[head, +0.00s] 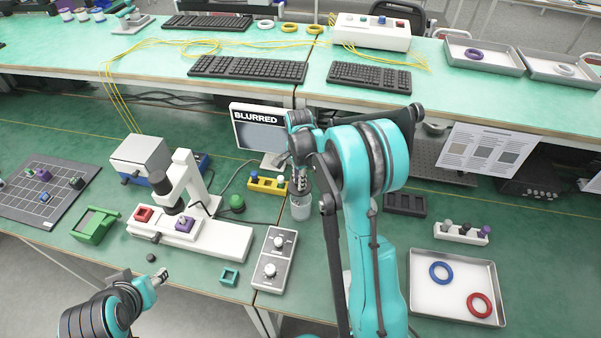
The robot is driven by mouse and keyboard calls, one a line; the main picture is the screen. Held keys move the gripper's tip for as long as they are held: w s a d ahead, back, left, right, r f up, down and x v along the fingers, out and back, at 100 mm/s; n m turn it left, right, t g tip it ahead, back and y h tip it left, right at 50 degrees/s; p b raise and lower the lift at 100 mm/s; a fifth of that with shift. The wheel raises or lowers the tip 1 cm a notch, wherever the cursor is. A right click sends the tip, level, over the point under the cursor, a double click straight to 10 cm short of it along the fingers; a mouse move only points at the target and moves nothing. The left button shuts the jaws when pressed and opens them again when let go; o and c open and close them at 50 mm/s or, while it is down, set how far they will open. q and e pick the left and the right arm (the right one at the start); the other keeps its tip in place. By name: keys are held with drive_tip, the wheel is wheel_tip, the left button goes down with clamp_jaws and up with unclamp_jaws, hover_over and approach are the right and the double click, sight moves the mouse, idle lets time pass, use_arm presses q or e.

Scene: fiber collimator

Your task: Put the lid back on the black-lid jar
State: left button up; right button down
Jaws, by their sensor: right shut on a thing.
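The jar (300,209) is a clear, greyish container standing upright on the green bench, right of the yellow block. My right gripper (300,186) points down directly over the jar's mouth. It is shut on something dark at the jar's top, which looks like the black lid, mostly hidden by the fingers. I cannot tell whether the lid touches the rim. My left gripper (163,274) is low at the left, near the bench's front edge, away from the jar. Its fingers are too small to tell open from shut.
A yellow block (266,185) with knobs stands left of the jar, with a monitor (260,132) behind. A two-knob control box (272,260) is in front. A white microscope-like device (190,225) stands left. A tray with rings (457,288) lies right.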

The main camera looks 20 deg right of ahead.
drive_tip(key=shift+w+d+f+m, duration=0.1)
drive_tip(key=shift+w+d+m, duration=0.05)
drive_tip(key=shift+d+m, duration=0.2)
drive_tip(key=shift+f+b, duration=0.35)
drive_tip(key=shift+f, duration=0.1)
drive_tip(key=shift+f+b, duration=1.75)
drive_tip(key=shift+f, duration=0.85)
drive_tip(key=shift+f+b, duration=0.15)
drive_tip(key=shift+b, duration=0.5)
drive_tip(key=c, duration=1.3)
unclamp_jaws()
drive_tip(key=shift+o, duration=0.4)
